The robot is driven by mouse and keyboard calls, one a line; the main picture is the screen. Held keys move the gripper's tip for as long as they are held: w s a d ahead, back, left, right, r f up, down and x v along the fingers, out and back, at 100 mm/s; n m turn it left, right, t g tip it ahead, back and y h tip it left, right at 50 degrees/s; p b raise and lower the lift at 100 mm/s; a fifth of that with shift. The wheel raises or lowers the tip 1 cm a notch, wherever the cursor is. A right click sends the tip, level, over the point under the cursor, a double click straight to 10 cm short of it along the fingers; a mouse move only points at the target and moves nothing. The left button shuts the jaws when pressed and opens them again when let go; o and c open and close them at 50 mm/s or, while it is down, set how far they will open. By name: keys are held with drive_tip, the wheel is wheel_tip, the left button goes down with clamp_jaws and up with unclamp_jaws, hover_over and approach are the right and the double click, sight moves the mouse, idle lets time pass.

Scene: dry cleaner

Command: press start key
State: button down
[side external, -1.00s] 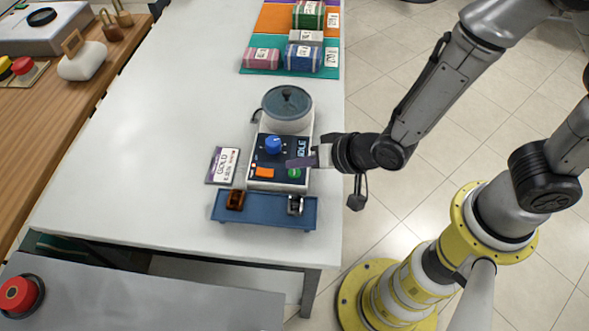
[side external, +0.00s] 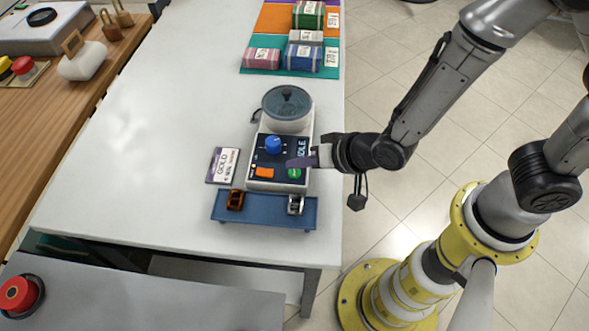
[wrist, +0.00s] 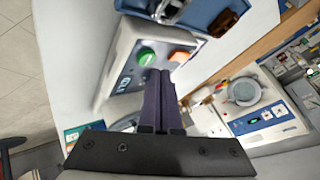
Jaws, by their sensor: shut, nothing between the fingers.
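The machine (side external: 256,156) is a white box with a dark panel and a round grey lidded pot on top. Its panel has a blue knob (side external: 273,144), an orange key (side external: 264,173), a round green key (side external: 294,174) and a display reading IDLE (side external: 303,146). The green key also shows in the wrist view (wrist: 147,57). My gripper (side external: 290,163) is shut and empty, reaching in from the right over the panel. In the wrist view its purple fingertips (wrist: 158,74) are close beside the green key; whether they touch the panel is unclear.
A blue tray (side external: 265,217) with a brown and a silver item lies in front of the machine. A GOLD card (side external: 222,165) lies to its left. Folded bundles (side external: 303,58) sit on coloured mats at the back. The white table (side external: 150,150) is clear on the left.

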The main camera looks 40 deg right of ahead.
sight(299, 177)
drive_tip(key=shift+f, duration=0.2)
idle(0.6)
drive_tip(key=shift+f, duration=0.25)
drive_tip(key=shift+f, duration=0.4)
idle(0.9)
drive_tip(key=shift+r, duration=0.8)
drive_tip(key=shift+r, duration=0.15)
drive_tip(key=shift+r, duration=2.35)
